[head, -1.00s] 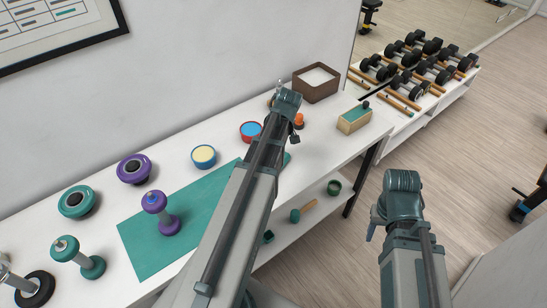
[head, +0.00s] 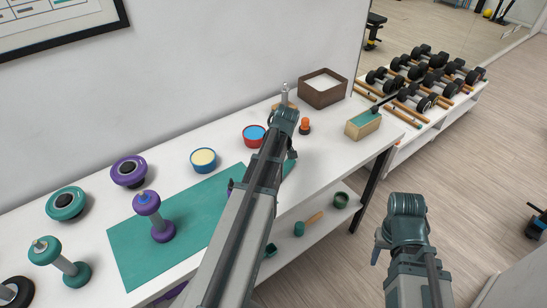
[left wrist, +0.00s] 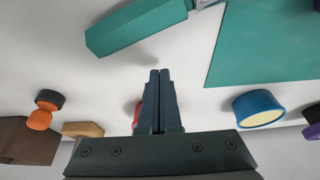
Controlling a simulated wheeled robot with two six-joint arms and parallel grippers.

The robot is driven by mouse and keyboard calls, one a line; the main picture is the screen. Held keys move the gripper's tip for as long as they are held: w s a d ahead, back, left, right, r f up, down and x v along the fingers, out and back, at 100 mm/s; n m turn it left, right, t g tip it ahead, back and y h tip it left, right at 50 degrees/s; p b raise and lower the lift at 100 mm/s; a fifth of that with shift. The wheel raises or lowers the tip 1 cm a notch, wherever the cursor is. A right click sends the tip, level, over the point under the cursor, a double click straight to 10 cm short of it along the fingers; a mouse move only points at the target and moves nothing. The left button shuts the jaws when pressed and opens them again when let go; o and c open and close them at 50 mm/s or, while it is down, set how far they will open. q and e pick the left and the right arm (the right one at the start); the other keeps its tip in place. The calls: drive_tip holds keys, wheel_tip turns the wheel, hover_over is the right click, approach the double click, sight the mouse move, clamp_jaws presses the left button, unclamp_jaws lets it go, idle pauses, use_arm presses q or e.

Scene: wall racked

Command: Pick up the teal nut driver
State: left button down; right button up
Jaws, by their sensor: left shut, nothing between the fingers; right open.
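The teal nut driver (left wrist: 137,26) lies on the white bench, its thick handle at the top of the left wrist view with a bit of grey shaft at the frame edge. In the head view, only part of its teal handle (head: 290,168) shows beside my left arm, which hides the rest. My left gripper (left wrist: 159,75) is shut and empty above the bench, apart from the handle. My right gripper (head: 379,250) is open, off to the right of the bench, over the floor side.
A teal mat (head: 185,225) bears a purple-ended dumbbell (head: 162,232). A blue tin (head: 204,160), a red tin (head: 252,139), an orange-topped piece (head: 305,125), a wooden block (head: 363,125) and a brown box (head: 322,90) stand nearby. A lower shelf (head: 315,245) holds small items.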

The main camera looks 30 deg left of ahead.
use_arm(q)
drive_tip(key=d, duration=0.1)
drive_tip(key=s+d, duration=0.1)
drive_tip(key=d, duration=0.1)
drive_tip(key=shift+s+d+f, duration=0.25)
use_arm(e)
drive_tip(key=shift+f, duration=0.3)
use_arm(q)
drive_tip(key=s+d, duration=0.1)
drive_tip(key=d, duration=0.2)
drive_tip(key=s+d, duration=0.1)
drive_tip(key=d, duration=0.2)
drive_tip(key=s+d, duration=0.2)
drive_tip(key=d, duration=0.2)
drive_tip(key=shift+s, duration=0.1)
drive_tip(key=shift+w+a, duration=0.4)
drive_tip(key=shift+a, duration=0.25)
drive_tip(key=shift+w+a, duration=0.25)
drive_tip(key=shift+a, duration=0.35)
drive_tip(key=shift+w+a, duration=0.25)
drive_tip(key=shift+a, duration=0.35)
drive_tip(key=p+v, duration=1)
use_arm(e)
wheel_tip(320, 180, up, 10)
drive_tip(key=shift+a+f, duration=0.25)
drive_tip(key=shift+a, duration=0.2)
